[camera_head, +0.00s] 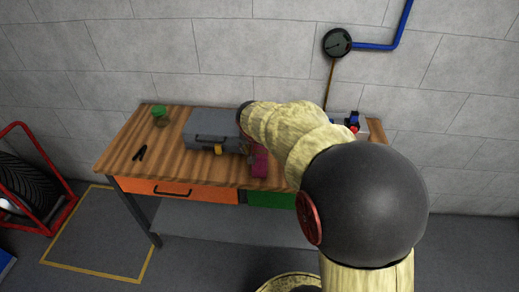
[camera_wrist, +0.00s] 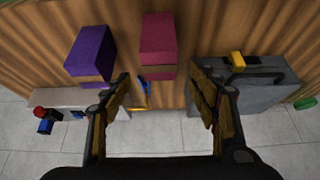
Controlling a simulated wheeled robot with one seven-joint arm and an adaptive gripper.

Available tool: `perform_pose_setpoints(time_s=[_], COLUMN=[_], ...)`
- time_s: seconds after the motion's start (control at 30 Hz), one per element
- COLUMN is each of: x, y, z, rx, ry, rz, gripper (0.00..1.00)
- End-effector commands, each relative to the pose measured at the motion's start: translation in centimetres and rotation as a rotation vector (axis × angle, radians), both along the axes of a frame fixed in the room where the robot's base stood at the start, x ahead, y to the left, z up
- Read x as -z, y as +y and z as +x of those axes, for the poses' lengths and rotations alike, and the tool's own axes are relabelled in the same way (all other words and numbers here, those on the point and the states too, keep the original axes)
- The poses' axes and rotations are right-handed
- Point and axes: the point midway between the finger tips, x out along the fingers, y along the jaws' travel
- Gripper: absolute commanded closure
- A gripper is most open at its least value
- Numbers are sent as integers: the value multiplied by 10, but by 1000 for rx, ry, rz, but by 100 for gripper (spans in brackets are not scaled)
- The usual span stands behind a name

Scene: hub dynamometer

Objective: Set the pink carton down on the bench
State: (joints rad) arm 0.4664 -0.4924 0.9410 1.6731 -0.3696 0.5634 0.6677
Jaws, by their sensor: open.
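The pink carton (camera_head: 260,166) is near the front edge of the wooden bench (camera_head: 180,166), just right of the grey toolbox. In the wrist view the pink carton (camera_wrist: 160,34) appears to rest on the bench top (camera_wrist: 207,35), beyond my fingertips and clear of both. My gripper (camera_wrist: 162,100) is open, with nothing between its fingers. In the head view my arm hides most of the gripper and the bench behind it.
A purple carton (camera_wrist: 91,50) stands beside the pink one. A grey toolbox (camera_head: 207,126) with a yellow piece (camera_head: 218,149) is close by. A green block (camera_head: 159,110) and black tool (camera_head: 139,153) lie left. A red-and-blue item (camera_head: 353,122) is right. The bench's left front is mostly clear.

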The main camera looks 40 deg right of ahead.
Motion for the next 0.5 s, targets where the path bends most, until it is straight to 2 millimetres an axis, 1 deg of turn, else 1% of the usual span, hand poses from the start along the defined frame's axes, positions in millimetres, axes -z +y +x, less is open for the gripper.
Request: perform_pose_setpoints(time_s=[0.1, 0.17, 0.27, 0.37, 0.4, 0.47, 0.5], x=[-8, -16, -38, -69, -81, -96, -105], y=[6, 14, 42, 89, 111, 144, 166], z=[-3, -4, -10, -26, -36, -55, -69], rx=[-6, -25, -91, -206, -262, -355, -418], ry=[2, 2, 5, 12, 15, 21, 24], rz=[1, 0, -2, -4, -3, -2, 0], gripper=[40, 40, 40, 40, 40, 40, 40])
